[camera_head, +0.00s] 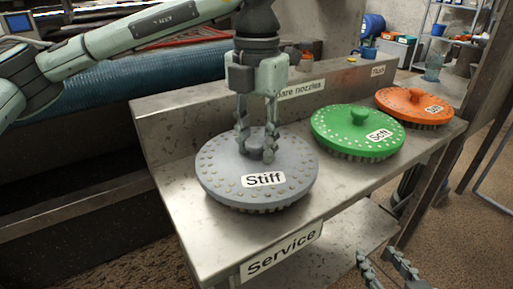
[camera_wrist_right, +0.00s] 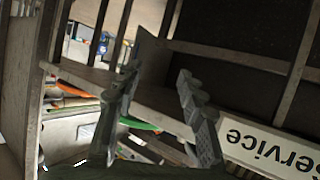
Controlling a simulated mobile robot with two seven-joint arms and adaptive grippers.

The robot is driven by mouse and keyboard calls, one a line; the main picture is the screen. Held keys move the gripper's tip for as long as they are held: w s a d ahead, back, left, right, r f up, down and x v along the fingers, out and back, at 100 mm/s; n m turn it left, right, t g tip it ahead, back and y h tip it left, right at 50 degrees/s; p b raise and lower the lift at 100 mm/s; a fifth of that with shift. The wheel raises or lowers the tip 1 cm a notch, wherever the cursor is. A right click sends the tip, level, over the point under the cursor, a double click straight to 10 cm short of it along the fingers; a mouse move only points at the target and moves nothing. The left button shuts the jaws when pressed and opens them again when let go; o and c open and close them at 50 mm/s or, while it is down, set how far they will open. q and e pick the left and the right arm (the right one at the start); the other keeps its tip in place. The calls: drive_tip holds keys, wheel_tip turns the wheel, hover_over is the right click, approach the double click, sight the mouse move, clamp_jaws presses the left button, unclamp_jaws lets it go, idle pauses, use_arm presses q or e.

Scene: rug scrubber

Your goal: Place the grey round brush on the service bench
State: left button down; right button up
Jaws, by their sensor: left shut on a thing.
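The grey round brush (camera_head: 222,172), labelled "Stiff", is at the left end of the steel service bench (camera_head: 200,238) in the head view. Its disc lies about level and its bristles show along the front edge, at or very close to the bench top. My left gripper (camera_head: 257,150) points straight down at the disc's centre and is shut on its knob, which the fingers partly hide. My right gripper (camera_head: 384,264) is low at the right, in front of the bench, with its fingers apart and empty; they also show in the right wrist view (camera_wrist_right: 160,95).
A green "Soft" brush (camera_head: 350,125) and an orange brush (camera_head: 405,100) stand to the right on the bench. A raised back panel (camera_head: 190,110) runs behind them. A lower shelf (camera_head: 345,238) is below. A blue roll (camera_head: 110,82) lies behind at left.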

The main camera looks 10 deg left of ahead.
use_arm(q)
drive_tip(key=shift+f, duration=0.5)
use_arm(e)
drive_tip(key=shift+w+a+r, duration=0.1)
drive_tip(key=shift+a+r, duration=0.05)
drive_tip(key=shift+r, duration=0.1)
use_arm(q)
drive_tip(key=shift+f, duration=0.1)
drive_tip(key=c, duration=1.1)
unclamp_jaws()
use_arm(e)
drive_tip(key=shift+w+a+r, duration=0.1)
drive_tip(key=shift+a+r, duration=0.2)
drive_tip(key=shift+r, duration=0.05)
use_arm(q)
drive_tip(key=shift+o, duration=0.2)
wheel_tip(320, 180, up, 11)
drive_tip(key=shift+f+p, duration=0.15)
drive_tip(key=shift+p, duration=0.3)
drive_tip(key=shift+r, duration=0.75)
use_arm(e)
drive_tip(key=s+d+f+g+h, duration=0.1)
drive_tip(key=s+d+f+g, duration=0.1)
drive_tip(key=d+f, duration=0.2)
drive_tip(key=shift+s+f, duration=0.3)
drive_tip(key=shift+f, duration=0.15)
